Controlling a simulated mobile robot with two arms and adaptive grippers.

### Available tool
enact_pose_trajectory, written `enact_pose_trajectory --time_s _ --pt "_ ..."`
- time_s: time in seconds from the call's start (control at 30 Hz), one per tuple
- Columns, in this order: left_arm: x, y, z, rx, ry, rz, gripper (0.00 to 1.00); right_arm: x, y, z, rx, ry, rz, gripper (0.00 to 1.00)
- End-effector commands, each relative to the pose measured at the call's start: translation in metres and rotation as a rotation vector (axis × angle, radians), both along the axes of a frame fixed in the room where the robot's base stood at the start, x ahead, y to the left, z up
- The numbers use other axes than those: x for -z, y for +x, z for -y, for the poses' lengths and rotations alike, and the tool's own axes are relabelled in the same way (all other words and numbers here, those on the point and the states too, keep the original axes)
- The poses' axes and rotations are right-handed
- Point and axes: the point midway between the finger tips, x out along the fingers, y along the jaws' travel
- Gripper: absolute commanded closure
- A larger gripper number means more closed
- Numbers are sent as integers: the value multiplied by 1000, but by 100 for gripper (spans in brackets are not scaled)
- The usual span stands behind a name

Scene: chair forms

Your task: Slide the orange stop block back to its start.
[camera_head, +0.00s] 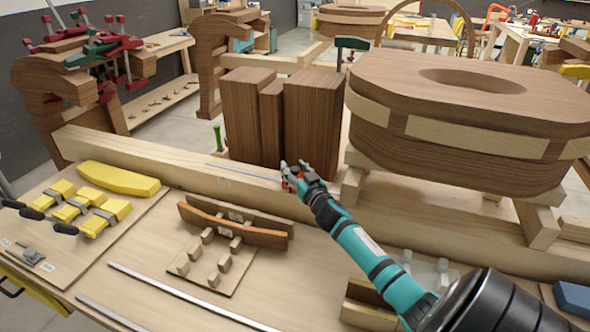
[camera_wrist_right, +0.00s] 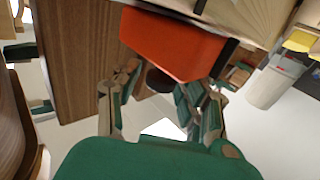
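The orange block (camera_wrist_right: 172,45) fills the upper middle of the right wrist view, next to a dark wooden panel. My right gripper (camera_wrist_right: 165,85) has its fingers spread at the near end of the block. I cannot tell whether they touch it. In the head view my right gripper (camera_head: 292,174) is at the long pale beam (camera_head: 150,153), in front of upright brown blocks. It hides most of the orange block there, with only a little orange-red showing. My left gripper is not in view.
Brown upright blocks (camera_head: 312,120) stand behind the beam. A large oval wooden form (camera_head: 440,150) stands on the right. The bench (camera_head: 110,260) holds a curved brown strip on pegs (camera_head: 235,228), yellow clamps (camera_head: 75,205) and metal rails.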

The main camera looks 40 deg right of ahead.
Motion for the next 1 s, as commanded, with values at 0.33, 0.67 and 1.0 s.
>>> enact_pose_trajectory --time_s 0.33,0.67,1.0 --pt "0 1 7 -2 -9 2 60 0 0 0 0 0 0 100" --pt "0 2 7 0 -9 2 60 1 0 -1 -1 0 -1 100" --pt "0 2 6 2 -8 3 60 3 0 -4 -9 1 -3 100"
